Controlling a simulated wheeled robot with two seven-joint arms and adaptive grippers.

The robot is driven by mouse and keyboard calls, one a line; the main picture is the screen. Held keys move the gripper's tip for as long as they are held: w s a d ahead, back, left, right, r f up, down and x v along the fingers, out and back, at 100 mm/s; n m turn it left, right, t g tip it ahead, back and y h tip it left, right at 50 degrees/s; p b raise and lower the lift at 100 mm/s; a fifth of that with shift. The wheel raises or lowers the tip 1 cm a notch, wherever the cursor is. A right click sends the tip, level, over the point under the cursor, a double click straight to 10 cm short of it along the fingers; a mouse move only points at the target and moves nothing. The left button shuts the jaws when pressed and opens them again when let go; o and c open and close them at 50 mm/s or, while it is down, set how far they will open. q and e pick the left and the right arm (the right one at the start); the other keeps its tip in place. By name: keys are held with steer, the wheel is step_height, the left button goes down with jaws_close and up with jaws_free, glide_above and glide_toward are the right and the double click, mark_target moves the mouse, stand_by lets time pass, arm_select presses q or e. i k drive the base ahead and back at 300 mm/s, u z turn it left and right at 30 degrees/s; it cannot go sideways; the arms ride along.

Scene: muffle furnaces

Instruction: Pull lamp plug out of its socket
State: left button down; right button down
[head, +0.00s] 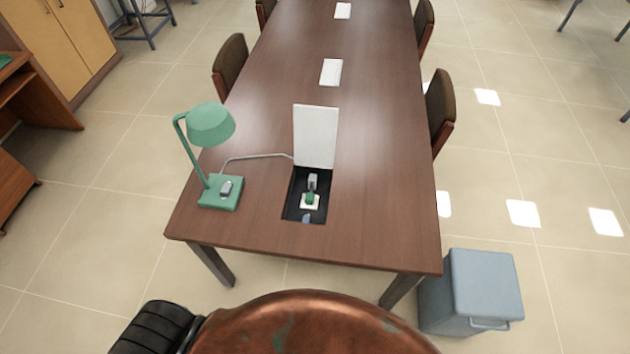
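The green desk lamp (211,124) stands on the near left part of the brown table, with a grey switch on its base. Its grey cord (255,157) runs right to the edge of the raised white lid (315,137). In front of the lid is an open dark socket box (292,205) sunk into the table. Inside are a grey plug-like piece (312,182), a small green piece (310,198) on a white socket plate (310,205), and a bluish piece near the front. I cannot tell which is the lamp plug. Neither gripper is in view.
The brown table (378,200) is clear right of the box. White closed lids (331,72) lie farther along it. Dark chairs (440,112) stand along both sides. A grey bin (485,285) stands by the near right corner, and a wooden desk (40,95) at left.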

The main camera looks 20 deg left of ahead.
mark_target(310, 197)
steer(key=u, duration=0.65)
steer(key=k, duration=0.85)
steer(key=z, duration=0.65)
